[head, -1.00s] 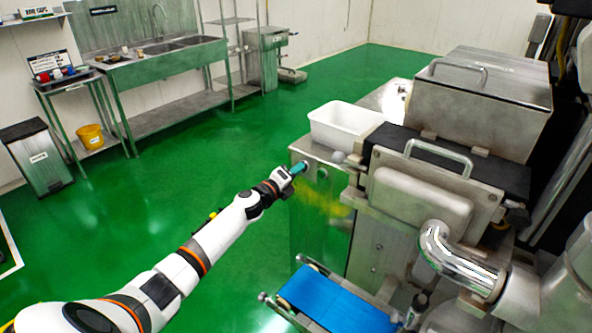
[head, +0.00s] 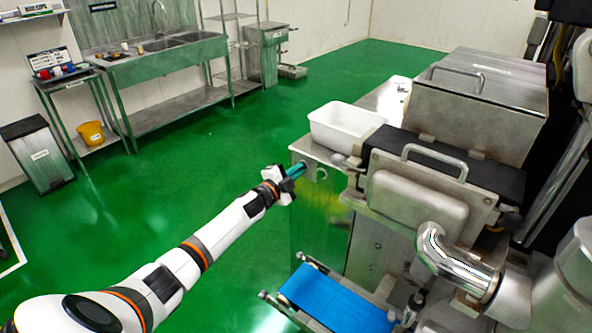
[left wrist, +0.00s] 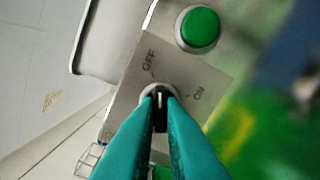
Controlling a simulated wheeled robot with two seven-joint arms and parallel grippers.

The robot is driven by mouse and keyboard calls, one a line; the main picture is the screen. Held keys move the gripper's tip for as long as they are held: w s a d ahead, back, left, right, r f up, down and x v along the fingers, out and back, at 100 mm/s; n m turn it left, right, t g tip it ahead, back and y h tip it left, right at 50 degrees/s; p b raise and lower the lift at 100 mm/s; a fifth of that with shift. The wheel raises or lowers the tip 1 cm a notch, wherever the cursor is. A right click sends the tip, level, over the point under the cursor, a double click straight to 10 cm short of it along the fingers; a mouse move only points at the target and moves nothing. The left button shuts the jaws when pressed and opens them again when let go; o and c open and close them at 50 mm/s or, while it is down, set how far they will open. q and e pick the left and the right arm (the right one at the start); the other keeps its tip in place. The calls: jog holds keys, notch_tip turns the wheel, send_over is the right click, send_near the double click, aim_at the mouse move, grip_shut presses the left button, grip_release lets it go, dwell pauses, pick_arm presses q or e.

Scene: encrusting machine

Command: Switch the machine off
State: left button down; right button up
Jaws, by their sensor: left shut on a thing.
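The machine (head: 320,225) stands on the right in the head view, a steel body with a control panel on its near left face. My left gripper (head: 298,170) reaches that panel from the left. In the left wrist view its teal fingers (left wrist: 161,100) are shut on a round switch knob (left wrist: 148,91), mostly hidden between them. The label plate (left wrist: 215,78) reads OFF above the knob and ON to its right. The knob's pale mark points up, closer to OFF than to ON. A green button (left wrist: 200,27) sits above the plate. My right gripper is not in view.
A white tub (head: 340,128) stands on the machine's top near the panel. A blue conveyor belt (head: 335,298) juts out below. A sink bench (head: 165,60), a bin (head: 38,158) and a yellow bucket (head: 91,134) are far left. The green floor between is clear.

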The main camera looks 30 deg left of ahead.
pick_arm(q)
jog(key=shift+n, duration=1.5)
jog(key=c, duration=1.5)
grip_release()
jog(key=shift+a, duration=0.1)
jog(key=shift+s, duration=0.1)
jog(key=shift+s+a+b, duration=0.15)
jog(key=shift+s+b, duration=0.25)
jog(key=shift+s, duration=1.55)
jog(key=shift+s+a+b, duration=0.15)
jog(key=shift+s+b, duration=0.25)
jog(key=shift+s, duration=1.6)
jog(key=shift+s+a+b, duration=0.15)
jog(key=shift+s+b, duration=0.25)
jog(key=shift+s, duration=1.55)
jog(key=shift+f, duration=0.1)
